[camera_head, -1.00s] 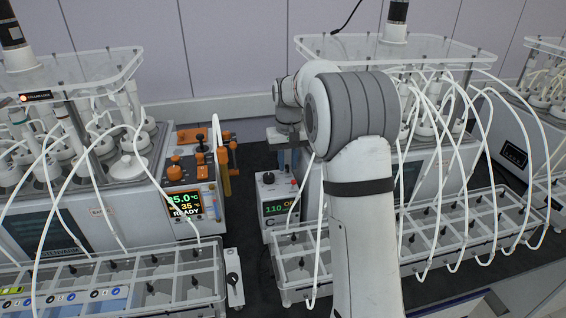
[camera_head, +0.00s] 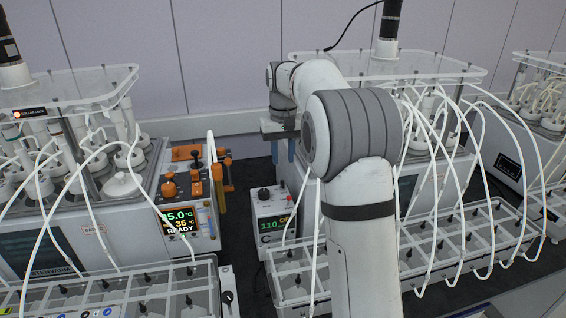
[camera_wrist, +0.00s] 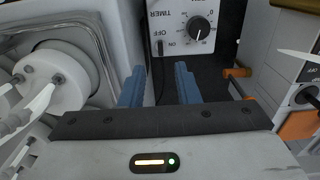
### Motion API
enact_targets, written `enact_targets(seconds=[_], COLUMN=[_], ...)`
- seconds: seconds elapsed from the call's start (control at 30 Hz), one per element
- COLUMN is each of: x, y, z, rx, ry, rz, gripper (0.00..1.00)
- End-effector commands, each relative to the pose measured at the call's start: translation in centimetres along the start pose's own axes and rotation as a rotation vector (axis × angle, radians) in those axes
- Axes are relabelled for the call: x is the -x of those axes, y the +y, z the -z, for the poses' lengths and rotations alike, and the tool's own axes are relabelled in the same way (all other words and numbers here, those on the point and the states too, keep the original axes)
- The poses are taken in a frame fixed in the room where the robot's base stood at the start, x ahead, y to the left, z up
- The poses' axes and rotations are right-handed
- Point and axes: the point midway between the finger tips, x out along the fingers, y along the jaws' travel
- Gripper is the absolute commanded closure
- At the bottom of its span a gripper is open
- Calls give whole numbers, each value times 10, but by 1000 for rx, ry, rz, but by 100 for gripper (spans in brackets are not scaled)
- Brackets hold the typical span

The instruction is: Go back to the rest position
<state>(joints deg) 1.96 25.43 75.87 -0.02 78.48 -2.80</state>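My gripper (camera_head: 283,147) hangs in the middle of the head view, above and behind the small white timer box (camera_head: 274,218). In the wrist view my gripper (camera_wrist: 160,84) shows two blue fingers standing apart. Nothing is between them. The timer box (camera_wrist: 195,28) appears upside down just beyond the fingertips, with its black dial and ON/OFF switch. No contact with it shows. The upper arm partly hides the right reactor.
The left reactor (camera_head: 105,240) has a lit display and orange fittings (camera_head: 190,180) facing the gap. The right reactor (camera_head: 425,180) has many white hoses running to a clear-lidded tray (camera_head: 290,290).

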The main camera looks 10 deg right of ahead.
Motion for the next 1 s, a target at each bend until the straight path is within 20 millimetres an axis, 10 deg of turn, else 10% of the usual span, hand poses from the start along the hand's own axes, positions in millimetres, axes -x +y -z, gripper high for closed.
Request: enact_targets(seconds=[0.43, 1.0], x=[10, 18], y=[-2, -16], z=[-21, -198], rx=[-1, -11], ry=[20, 160], rz=[-1, -4], gripper=[71, 71])
